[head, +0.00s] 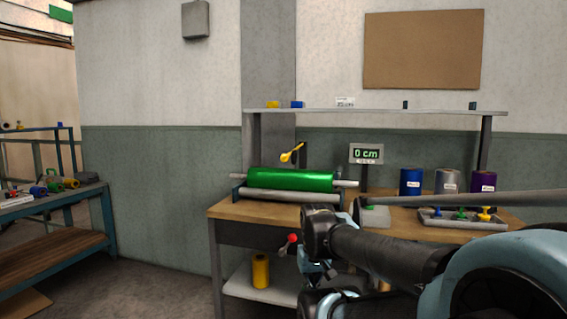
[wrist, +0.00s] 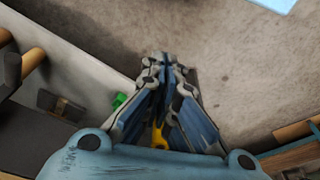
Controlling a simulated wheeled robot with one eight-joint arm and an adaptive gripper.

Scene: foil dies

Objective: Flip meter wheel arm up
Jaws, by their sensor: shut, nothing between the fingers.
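The likely meter wheel arm is a small yellow lever (head: 291,154) on a dark post behind the green foil roll (head: 290,180). It is tilted, its lower left end just above the roll in the picture; I cannot tell whether it touches. A display (head: 366,154) on a stand to the right reads 0 cm. My gripper (head: 318,272) is low in front of the bench, below and in front of the roll, partly hidden by my own arm. In the wrist view my gripper (wrist: 165,62) has its fingers together, with floor beyond. The yellow lever cannot be made out there.
The wooden bench (head: 225,211) carries blue, grey and purple rolls and a tray (head: 432,220) of colored-handled dies. A red knob (head: 292,238) sits at the bench front. A yellow roll (head: 260,271) stands on the lower shelf. Open floor lies left, before another bench (head: 60,247).

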